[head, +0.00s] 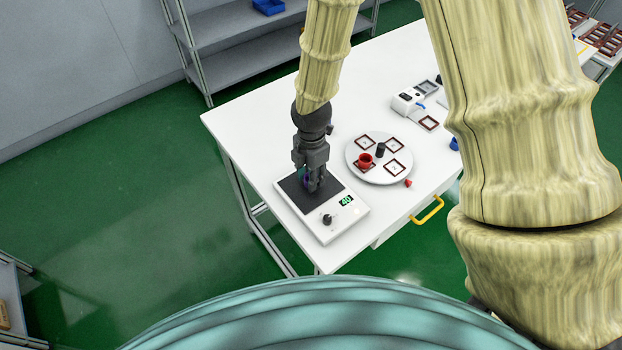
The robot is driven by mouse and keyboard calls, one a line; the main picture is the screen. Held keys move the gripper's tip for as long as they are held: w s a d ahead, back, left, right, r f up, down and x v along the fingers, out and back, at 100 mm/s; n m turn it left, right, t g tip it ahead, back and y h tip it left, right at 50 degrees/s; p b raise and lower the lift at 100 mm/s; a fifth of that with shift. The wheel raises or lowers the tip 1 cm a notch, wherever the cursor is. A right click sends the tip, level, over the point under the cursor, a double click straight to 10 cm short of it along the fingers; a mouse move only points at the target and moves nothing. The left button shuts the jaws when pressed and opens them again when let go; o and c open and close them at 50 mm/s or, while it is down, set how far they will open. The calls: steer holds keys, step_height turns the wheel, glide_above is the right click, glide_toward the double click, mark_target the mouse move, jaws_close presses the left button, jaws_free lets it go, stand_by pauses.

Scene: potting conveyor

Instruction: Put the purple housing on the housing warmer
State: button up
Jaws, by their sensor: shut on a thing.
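The housing warmer (335,225) is a white box with a dark top plate, a black knob and a green display that reads 40. It stands at the near left part of the white table. My gripper (314,187) points down over the dark plate and is shut on the purple housing (307,179). Only a small purple bit of the housing shows between the fingers. I cannot tell whether the housing touches the plate.
A round white turntable (379,178) with several square brown frames, a red cup (365,160) and a black post stands right of the warmer. A small red piece (408,183) lies beside it. A white device (407,101) stands farther back. A yellow handle (428,209) sticks out at the table's front.

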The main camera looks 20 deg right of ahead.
steer(key=shift+s+r, duration=0.1)
steer(key=shift+s, duration=0.05)
steer(key=shift+o, duration=1.4)
steer(key=shift+f, duration=0.2)
steer(key=o, duration=0.5)
steer(key=shift+c, duration=0.2)
steer(key=shift+r, duration=0.1)
step_height(320, 180, up, 12)
steer(key=b, duration=0.2)
steer(key=shift+b, duration=0.4)
steer(key=shift+r, duration=0.1)
